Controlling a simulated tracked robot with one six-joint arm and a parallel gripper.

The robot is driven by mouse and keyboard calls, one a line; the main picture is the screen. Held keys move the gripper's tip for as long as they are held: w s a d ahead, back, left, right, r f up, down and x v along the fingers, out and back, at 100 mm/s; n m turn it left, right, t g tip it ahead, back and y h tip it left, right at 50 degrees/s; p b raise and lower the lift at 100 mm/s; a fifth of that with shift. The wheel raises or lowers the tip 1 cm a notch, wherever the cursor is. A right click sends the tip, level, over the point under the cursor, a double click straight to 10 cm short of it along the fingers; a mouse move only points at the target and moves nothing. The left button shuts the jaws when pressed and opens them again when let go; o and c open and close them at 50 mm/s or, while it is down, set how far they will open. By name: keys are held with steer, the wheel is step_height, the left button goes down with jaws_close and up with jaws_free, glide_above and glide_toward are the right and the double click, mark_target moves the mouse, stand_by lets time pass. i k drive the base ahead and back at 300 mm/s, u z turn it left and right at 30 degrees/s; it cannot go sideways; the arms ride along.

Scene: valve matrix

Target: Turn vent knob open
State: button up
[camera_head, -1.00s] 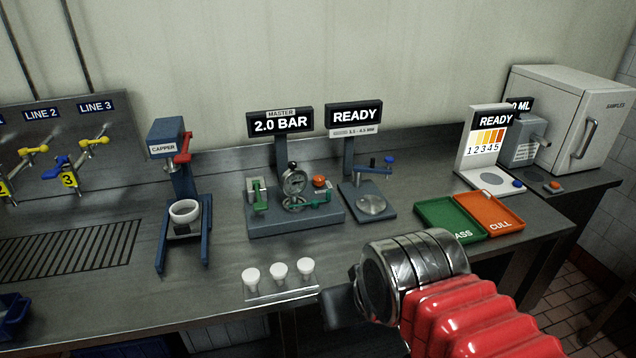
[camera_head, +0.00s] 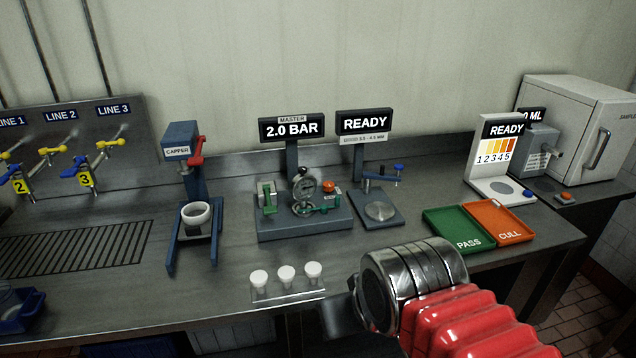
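The master test station (camera_head: 305,225) stands mid-counter under a sign reading 2.0 BAR. It carries a round gauge (camera_head: 304,189), a small dark knob above the gauge, an orange-red knob (camera_head: 329,187) and green handles (camera_head: 267,198). A small label sits by the orange-red knob, too small to read, so I cannot tell which part is the vent knob. My gripper (camera_head: 343,318) is at the lower middle in front of the counter, well apart from the station. Only a dark part of it shows past my metal wrist; the fingertips are not clear.
A blue capper (camera_head: 182,150) stands left of the station, and a READY stand (camera_head: 378,212) right. A rack of white caps (camera_head: 288,294) lies at the front edge. Green PASS (camera_head: 457,231) and orange CULL (camera_head: 499,221) trays lie at right. Yellow-handled line valves (camera_head: 111,143) are far left.

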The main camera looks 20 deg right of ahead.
mark_target(328, 186)
steer(key=u, duration=1.1)
steer(key=k, duration=0.55)
steer(key=z, duration=1.2)
steer(key=i, duration=1)
